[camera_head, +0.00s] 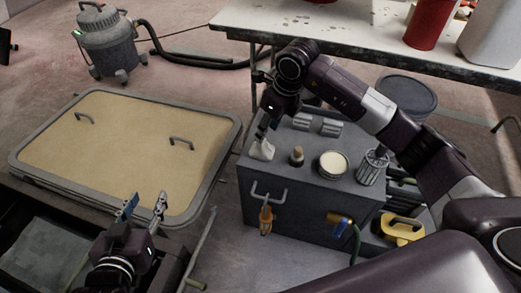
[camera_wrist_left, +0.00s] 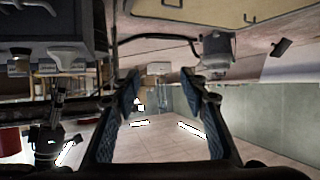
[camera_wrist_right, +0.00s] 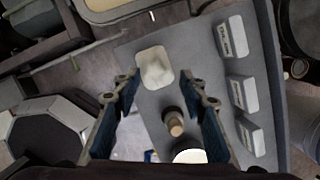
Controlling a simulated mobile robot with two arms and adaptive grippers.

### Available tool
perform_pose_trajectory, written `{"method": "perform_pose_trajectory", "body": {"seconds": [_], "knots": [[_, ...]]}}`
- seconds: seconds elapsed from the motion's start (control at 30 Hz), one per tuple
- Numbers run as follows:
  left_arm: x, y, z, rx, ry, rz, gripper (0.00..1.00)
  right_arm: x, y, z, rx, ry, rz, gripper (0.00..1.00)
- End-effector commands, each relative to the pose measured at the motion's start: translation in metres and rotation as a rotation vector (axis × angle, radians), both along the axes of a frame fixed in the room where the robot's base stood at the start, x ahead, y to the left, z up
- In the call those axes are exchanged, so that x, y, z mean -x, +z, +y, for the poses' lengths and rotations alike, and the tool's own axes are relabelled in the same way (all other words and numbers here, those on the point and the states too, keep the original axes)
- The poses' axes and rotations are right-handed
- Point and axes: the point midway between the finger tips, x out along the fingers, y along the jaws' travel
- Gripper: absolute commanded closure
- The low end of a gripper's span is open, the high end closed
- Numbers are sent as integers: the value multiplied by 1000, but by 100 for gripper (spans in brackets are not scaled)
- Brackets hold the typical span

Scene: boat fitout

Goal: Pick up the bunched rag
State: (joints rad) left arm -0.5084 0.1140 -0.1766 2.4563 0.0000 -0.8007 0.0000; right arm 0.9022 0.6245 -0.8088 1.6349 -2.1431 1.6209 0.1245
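The bunched rag (camera_head: 262,149) is a small white crumpled heap on the left front corner of the grey cabinet top (camera_head: 318,178). In the right wrist view the rag (camera_wrist_right: 155,67) lies beyond my fingertips, a little left of the middle between them. My right gripper (camera_head: 264,133) is just above the rag in the head view, pointing down. In its wrist view the right gripper (camera_wrist_right: 166,82) has its fingers apart with nothing held. My left gripper (camera_head: 145,203) is at the lower left, away from the cabinet. Its fingers are apart and empty in the left wrist view (camera_wrist_left: 160,76).
Pale blocks (camera_head: 331,128) lie at the back. A framed tan panel (camera_head: 130,140) lies left; a white table (camera_head: 370,50) stands behind.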

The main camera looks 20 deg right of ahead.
Motion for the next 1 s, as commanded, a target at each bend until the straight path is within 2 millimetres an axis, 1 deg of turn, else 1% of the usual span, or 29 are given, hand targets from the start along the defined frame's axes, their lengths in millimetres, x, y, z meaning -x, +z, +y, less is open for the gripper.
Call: {"method": "perform_pose_trajectory", "body": {"seconds": [0.17,0.23,0.4,0.5,0.6,0.73,0.97,1.0], "knots": [[-7,11,-3,14,-4,-58,60,-1,-9,4,-2,2,1,61],[-12,20,-6,25,-7,-106,60,-1,-16,6,-4,2,1,61],[-24,52,-13,62,-17,-256,60,-2,-34,12,-5,1,2,61],[-27,70,-17,82,-22,-335,60,-4,-44,14,-5,0,1,61],[-29,83,-19,96,-25,-390,60,-6,-50,14,-4,-1,2,61],[-30,92,-20,105,-27,-424,60,-7,-54,15,-4,1,0,61],[-30,93,-20,106,-27,-427,60,-7,-53,15,-4,1,0,61],[-30,93,-20,106,-27,-426,60,-7,-53,15,-4,1,0,65]]}}
